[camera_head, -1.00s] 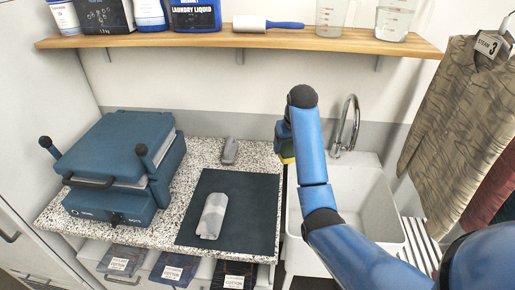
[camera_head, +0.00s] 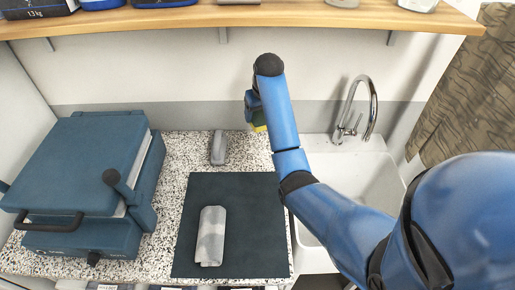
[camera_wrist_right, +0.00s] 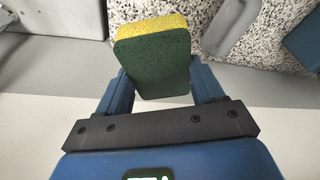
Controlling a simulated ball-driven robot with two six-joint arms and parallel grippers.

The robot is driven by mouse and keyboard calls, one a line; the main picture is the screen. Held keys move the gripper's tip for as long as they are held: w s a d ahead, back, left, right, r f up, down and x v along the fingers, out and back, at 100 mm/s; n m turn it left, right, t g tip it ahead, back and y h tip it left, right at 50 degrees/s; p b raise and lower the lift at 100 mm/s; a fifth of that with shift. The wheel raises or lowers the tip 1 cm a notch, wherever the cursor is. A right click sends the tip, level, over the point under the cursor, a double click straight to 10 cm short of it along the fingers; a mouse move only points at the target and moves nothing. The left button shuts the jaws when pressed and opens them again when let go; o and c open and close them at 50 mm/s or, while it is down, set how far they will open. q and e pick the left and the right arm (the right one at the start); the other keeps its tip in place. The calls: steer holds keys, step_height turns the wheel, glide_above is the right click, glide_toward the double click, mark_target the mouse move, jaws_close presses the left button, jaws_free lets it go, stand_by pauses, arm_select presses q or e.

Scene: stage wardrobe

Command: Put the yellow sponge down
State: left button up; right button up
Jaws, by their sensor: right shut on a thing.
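The yellow sponge (camera_wrist_right: 152,58) has a green scouring side and a yellow side. In the right wrist view it sits between the two fingers of my right gripper (camera_wrist_right: 155,88), which is shut on it. In the head view only a small yellow-green part of the sponge (camera_head: 259,128) shows beside my blue right arm. My right gripper (camera_head: 252,108) is mostly hidden behind the arm there, near the back of the speckled counter (camera_head: 179,180) and left of the sink. My left gripper is not in view.
A dark mat (camera_head: 262,222) holds a grey rolled cloth (camera_head: 210,236). A grey object (camera_head: 218,148) lies behind it. A blue press (camera_head: 83,165) stands at left. The white sink (camera_head: 365,180) and tap (camera_head: 357,110) are at right, under a wooden shelf (camera_head: 270,17).

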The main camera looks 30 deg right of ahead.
steer(key=f, duration=0.3)
steer(key=f+p, duration=0.1)
steer(key=f, duration=0.6)
steer(key=shift+s+f, duration=0.25)
steer(key=shift+w+f, duration=0.1)
steer(key=shift+f, duration=0.45)
step_height(320, 180, down, 3)
steer(key=shift+f+p, duration=0.2)
steer(key=shift+p, duration=0.25)
steer(key=shift+f, duration=0.45)
steer(key=shift+f, duration=0.1)
steer(key=o, duration=1.2)
steer(key=shift+c, duration=0.2)
